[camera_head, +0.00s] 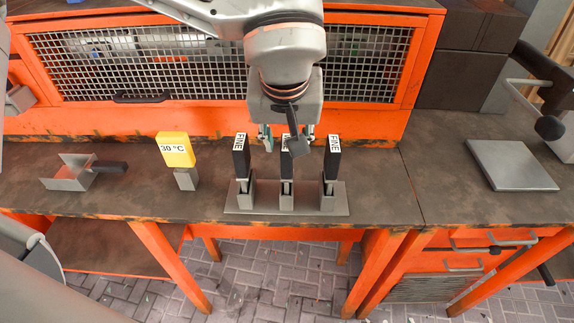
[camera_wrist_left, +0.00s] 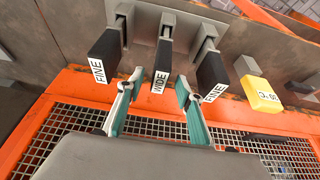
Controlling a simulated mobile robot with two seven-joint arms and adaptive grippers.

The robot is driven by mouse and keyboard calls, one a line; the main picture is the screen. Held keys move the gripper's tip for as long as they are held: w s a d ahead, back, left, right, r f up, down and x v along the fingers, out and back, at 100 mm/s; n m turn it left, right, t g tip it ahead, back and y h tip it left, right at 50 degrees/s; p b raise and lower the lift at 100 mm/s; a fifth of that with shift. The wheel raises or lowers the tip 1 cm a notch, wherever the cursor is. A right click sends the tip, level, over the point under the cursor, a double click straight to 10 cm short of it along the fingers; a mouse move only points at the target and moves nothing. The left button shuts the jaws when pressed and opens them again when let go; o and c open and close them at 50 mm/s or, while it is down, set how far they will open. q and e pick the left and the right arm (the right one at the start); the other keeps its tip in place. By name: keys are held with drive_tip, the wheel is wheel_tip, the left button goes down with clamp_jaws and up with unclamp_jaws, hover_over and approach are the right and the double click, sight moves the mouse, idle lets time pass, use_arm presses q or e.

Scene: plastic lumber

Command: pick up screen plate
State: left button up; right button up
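Three screen plates with black handles stand upright in a grey metal rack (camera_head: 245,208) on the workbench. The left one (camera_head: 241,157) and right one (camera_head: 332,159) are labelled FINE. The middle one (camera_head: 287,166) is partly hidden by my gripper in the head view; its label reads WIDE in the left wrist view (camera_wrist_left: 164,57). My left gripper (camera_head: 287,138) hangs from above at the middle handle. Its teal-padded fingers (camera_wrist_left: 159,78) are apart, one on each side of the WIDE handle's end, with no visible contact. My right gripper does not show.
A yellow block marked 30 °C (camera_head: 176,150) stands left of the rack. A small metal scoop-like holder (camera_head: 70,175) lies farther left. An orange mesh-fronted cabinet (camera_head: 150,65) is behind. A flat grey plate (camera_head: 511,165) lies right, with clear bench between it and the rack.

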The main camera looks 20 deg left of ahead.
use_arm(q)
drive_tip(key=shift+x, duration=0.95)
drive_tip(key=shift+r, duration=0.1)
clamp_jaws()
drive_tip(key=shift+r, duration=0.2)
